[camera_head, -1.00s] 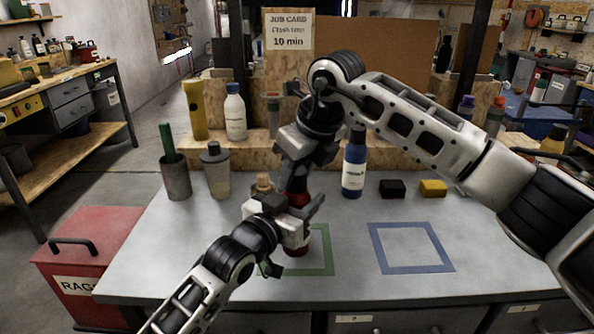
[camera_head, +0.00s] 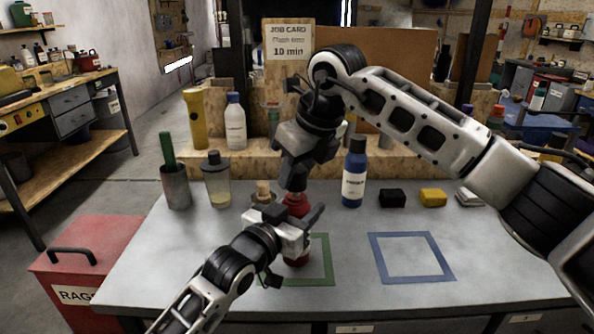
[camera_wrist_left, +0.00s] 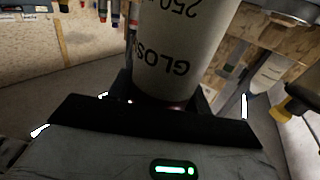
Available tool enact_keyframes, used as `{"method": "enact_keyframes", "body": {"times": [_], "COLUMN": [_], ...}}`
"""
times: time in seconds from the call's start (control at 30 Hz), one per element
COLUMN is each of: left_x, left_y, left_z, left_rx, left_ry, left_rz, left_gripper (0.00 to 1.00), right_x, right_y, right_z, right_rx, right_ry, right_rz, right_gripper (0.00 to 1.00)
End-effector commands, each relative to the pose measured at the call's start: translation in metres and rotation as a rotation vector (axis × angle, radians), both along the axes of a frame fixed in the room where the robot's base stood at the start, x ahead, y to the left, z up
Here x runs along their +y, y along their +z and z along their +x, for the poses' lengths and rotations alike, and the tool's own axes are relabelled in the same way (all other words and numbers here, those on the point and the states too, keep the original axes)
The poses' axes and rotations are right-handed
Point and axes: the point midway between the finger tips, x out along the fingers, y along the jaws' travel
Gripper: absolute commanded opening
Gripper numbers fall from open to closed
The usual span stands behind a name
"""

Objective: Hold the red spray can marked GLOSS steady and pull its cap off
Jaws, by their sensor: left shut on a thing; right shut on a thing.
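The red spray can (camera_head: 297,207) stands upright over the green square outline on the bench. My left gripper (camera_head: 281,231) is shut around its body and hides much of it. In the left wrist view, the can's white label (camera_wrist_left: 180,50) reads GLOSS upside down, between the jaws. My right gripper (camera_head: 294,178) is above the can, pointing down, shut on a dark thing at the can's top, most likely the cap. The jaws mostly hide this cap, and I cannot tell whether it still touches the can.
A blue bottle (camera_head: 354,175) stands right of the can, with a black block (camera_head: 392,198) and yellow block (camera_head: 433,197) beyond it. A wood-topped container (camera_head: 263,190) stands close behind my left gripper. The blue square outline (camera_head: 411,235) is empty.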

Motion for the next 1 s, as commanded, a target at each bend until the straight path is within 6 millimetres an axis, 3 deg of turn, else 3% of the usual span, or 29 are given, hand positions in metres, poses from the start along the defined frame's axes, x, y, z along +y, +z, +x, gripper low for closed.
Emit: {"method": "enact_keyframes", "body": {"times": [0.17, 0.4, 0.67, 0.7, 0.73, 0.77, 1.0], "left_x": [0.000, 0.000, 0.000, 0.000, 0.000, 0.000, 0.000], "left_y": [-0.002, -0.002, -0.002, -0.002, -0.002, -0.002, -0.001], "left_z": [0.000, 0.000, 0.000, 0.000, 0.000, 0.000, 0.000], "left_rx": [0.003, 0.003, 0.003, 0.003, 0.003, 0.003, 0.002], "left_ry": [0.000, 0.000, 0.000, 0.000, 0.000, 0.000, 0.000], "left_rz": [0.002, 0.002, 0.002, 0.002, 0.002, 0.002, 0.001], "left_gripper": [0.09, 0.09, 0.09, 0.61, 0.69, 0.75, 0.75], "right_x": [0.000, 0.000, 0.000, 0.000, 0.000, 0.000, 0.000], "right_y": [0.008, 0.037, 0.040, 0.040, 0.040, 0.040, 0.040], "right_z": [0.000, 0.000, 0.000, 0.000, 0.000, 0.000, 0.000], "right_rx": [-0.004, -0.003, 0.000, 0.000, 0.000, 0.000, 0.000], "right_ry": [0.000, 0.000, 0.000, 0.000, 0.000, 0.000, 0.000], "right_rz": [0.001, 0.000, 0.000, 0.000, 0.000, 0.000, 0.000], "right_gripper": [0.07, 0.07, 0.07, 0.07, 0.07, 0.07, 0.07]}}
